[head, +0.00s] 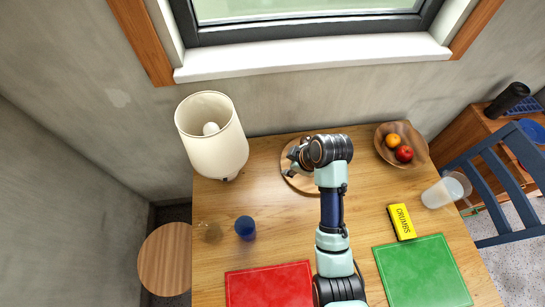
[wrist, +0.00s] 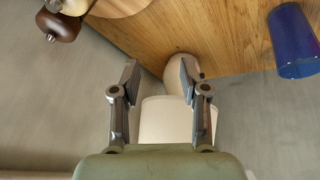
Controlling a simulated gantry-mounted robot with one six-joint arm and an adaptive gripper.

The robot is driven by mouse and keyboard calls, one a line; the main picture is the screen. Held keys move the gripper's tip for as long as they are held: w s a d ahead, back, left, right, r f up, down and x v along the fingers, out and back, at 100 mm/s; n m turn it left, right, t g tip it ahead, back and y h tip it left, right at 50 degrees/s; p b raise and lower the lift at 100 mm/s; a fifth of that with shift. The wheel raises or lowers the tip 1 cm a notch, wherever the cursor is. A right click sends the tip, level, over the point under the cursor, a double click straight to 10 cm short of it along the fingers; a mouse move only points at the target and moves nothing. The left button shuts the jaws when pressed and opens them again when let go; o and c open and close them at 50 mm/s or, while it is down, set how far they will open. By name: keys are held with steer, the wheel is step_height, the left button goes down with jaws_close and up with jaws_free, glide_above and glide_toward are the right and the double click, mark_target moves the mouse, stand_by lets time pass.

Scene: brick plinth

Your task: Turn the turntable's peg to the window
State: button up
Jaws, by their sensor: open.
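The turntable (head: 300,186) is a round light wooden disc on the table near the wall, largely covered by my arm in the head view. Its edge shows at the top left of the wrist view (wrist: 122,6). A dark brown rounded object (wrist: 57,26) with a metal end is beside that edge; I cannot tell whether it is the peg. The window (head: 310,10) is at the top of the head view, above the white sill. My gripper (head: 291,162) is over the turntable's left part.
A cream lamp (head: 212,140) stands close to the left of my gripper. A blue cup (head: 245,228), fruit bowl (head: 381,151), yellow box (head: 402,222), clear cup (head: 437,195), red mat (head: 270,288) and green mat (head: 424,275) are around. The table between lamp and mats is mostly clear.

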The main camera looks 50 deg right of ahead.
steer(key=w+a+r+t, duration=0.1)
steer(key=w+a+r, duration=0.2)
steer(key=a, duration=0.1)
steer(key=shift+w+a+m+h+p, duration=0.2)
steer(key=shift+m+h+p, duration=0.1)
steer(key=shift+m+p, duration=0.1)
